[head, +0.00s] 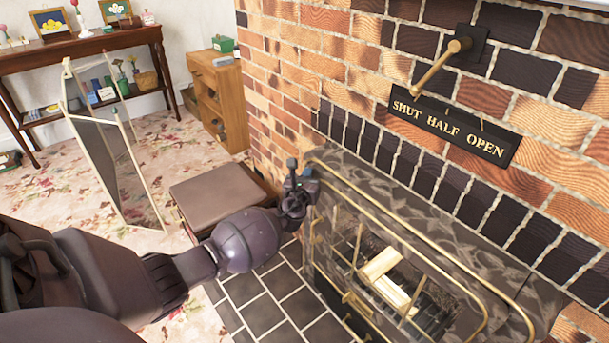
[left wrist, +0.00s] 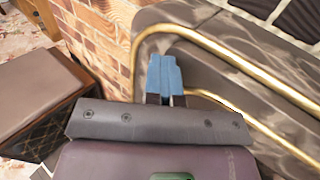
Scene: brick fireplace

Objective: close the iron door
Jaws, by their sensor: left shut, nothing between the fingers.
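The iron stove (head: 470,232), dark and brass-trimmed, is set against the brick fireplace. Pale logs (head: 388,282) show behind brass bars in its front. I cannot tell which part is the iron door or how far it stands open. My left gripper (head: 307,172) is at the stove's upper left corner, its fingers hiding part of the edge. In the left wrist view its blue fingertips (left wrist: 164,74) are together and empty, in front of the stove's dark side and close to the curved brass rail (left wrist: 188,33). Contact is unclear. My right gripper is out of view.
A brown padded box (head: 218,192) stands left of the stove, close to my left arm. A folding brass-framed screen (head: 108,150) stands on the floral carpet. A brass lever (head: 440,67) and a "SHUT HALF OPEN" sign (head: 452,129) are on the bricks above. Dark hearth tiles (head: 300,309) are clear.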

